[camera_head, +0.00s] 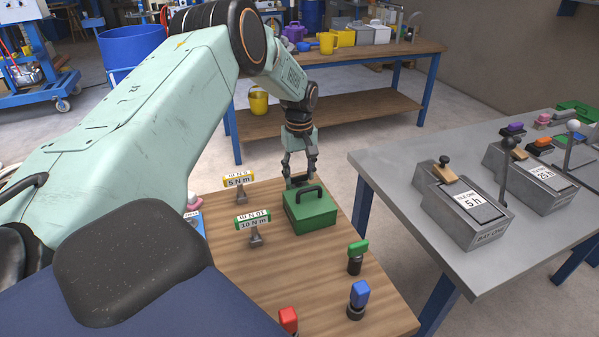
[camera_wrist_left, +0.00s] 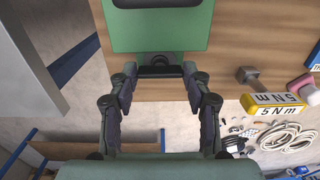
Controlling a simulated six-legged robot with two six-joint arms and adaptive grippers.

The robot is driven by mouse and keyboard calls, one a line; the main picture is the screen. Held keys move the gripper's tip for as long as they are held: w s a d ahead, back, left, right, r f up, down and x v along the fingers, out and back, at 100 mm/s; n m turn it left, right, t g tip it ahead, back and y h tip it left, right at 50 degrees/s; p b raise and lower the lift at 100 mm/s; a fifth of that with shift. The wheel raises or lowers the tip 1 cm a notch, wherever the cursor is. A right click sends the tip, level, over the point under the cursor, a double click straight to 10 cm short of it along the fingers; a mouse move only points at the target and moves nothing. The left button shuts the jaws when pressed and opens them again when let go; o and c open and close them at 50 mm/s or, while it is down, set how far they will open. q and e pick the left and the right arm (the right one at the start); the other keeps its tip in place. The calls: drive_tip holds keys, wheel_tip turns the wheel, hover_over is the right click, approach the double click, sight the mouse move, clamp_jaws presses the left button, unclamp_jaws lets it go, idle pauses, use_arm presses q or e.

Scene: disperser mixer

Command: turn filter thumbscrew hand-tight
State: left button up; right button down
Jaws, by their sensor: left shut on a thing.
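A green box (camera_head: 311,213) with a black top handle (camera_head: 308,193) stands on the wooden table (camera_head: 225,285). The box shows at the top of the left wrist view (camera_wrist_left: 155,35). A black wing-shaped piece (camera_wrist_left: 160,71), which looks like the filter thumbscrew, sits at the box's far side. My left gripper (camera_head: 299,179) reaches down behind the box, its fingertips (camera_wrist_left: 160,75) at the two ends of this black piece, shut on it. How far the thumbscrew is turned cannot be seen. My right gripper is not in view.
A yellow "5 N m" sign (camera_head: 239,180) and a green "10 N m" sign (camera_head: 253,219) stand left of the box. Green (camera_head: 357,248), blue (camera_head: 359,294) and red (camera_head: 288,319) knobs stand in front. A grey table (camera_head: 396,188) with lever boxes is at right.

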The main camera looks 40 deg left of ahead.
use_arm(q)
drive_tip(key=m+p, duration=0.1)
drive_tip(key=m, duration=0.2)
drive_tip(key=shift+m, duration=0.4)
drive_tip(key=m, duration=0.4)
drive_tip(key=shift+m, duration=0.3)
drive_tip(key=m, duration=0.4)
drive_tip(key=shift+m, duration=2.6)
drive_tip(key=o, duration=1.2)
drive_tip(key=shift+c, duration=0.2)
